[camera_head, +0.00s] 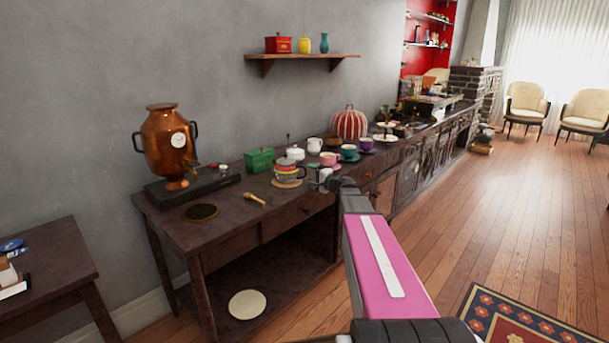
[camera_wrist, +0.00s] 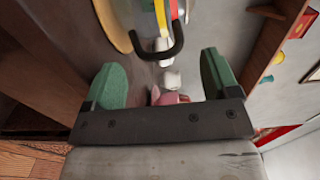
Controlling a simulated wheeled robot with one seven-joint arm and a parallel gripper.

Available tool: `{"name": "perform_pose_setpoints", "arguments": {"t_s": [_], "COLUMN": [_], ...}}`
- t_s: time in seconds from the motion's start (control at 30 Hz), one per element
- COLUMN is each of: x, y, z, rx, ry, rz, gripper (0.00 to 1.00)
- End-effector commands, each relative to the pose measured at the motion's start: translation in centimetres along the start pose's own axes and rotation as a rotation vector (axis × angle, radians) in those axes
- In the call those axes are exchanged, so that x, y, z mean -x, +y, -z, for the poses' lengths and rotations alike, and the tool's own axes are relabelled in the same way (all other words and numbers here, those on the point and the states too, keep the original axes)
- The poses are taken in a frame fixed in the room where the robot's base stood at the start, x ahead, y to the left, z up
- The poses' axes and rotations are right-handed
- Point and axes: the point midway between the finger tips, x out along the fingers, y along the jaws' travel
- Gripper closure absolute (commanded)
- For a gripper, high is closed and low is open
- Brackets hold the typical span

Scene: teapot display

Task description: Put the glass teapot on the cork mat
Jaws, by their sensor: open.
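A striped pot (camera_head: 287,170) with yellow, red and blue bands and a grey top stands on a round tan mat (camera_head: 287,184), which looks like cork, near the table's front edge. I cannot tell whether this pot is glass; no other clearly glass teapot shows. In the wrist view its striped side (camera_wrist: 166,14) is at the top, with a black curved handle (camera_wrist: 176,40) pointing toward me; the tan mat (camera_wrist: 117,22) lies left of it. My gripper (camera_wrist: 163,68) is open and empty, its green fingers either side of the handle's line. The handle's end is near the fingertips.
The dark table (camera_head: 232,226) also bears a copper samovar (camera_head: 167,142), a green box (camera_head: 260,160), a dark round plate (camera_head: 201,212), a wooden spoon (camera_head: 255,199) and several cups. A cream disc (camera_head: 247,304) lies on the low shelf. The tabletop's front left is fairly clear.

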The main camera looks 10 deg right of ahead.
Motion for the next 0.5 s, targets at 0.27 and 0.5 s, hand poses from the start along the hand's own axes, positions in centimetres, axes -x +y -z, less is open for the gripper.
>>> {"name": "perform_pose_setpoints", "arguments": {"t_s": [0.27,0.5], "x": [4.8,6.0], "y": [0.0,0.0], "z": [-0.1,0.0], "rx": [0.0,0.001], "ry": [0.002,0.0], "rz": [-0.001,-0.001], "gripper": [0.19,0.19]}}
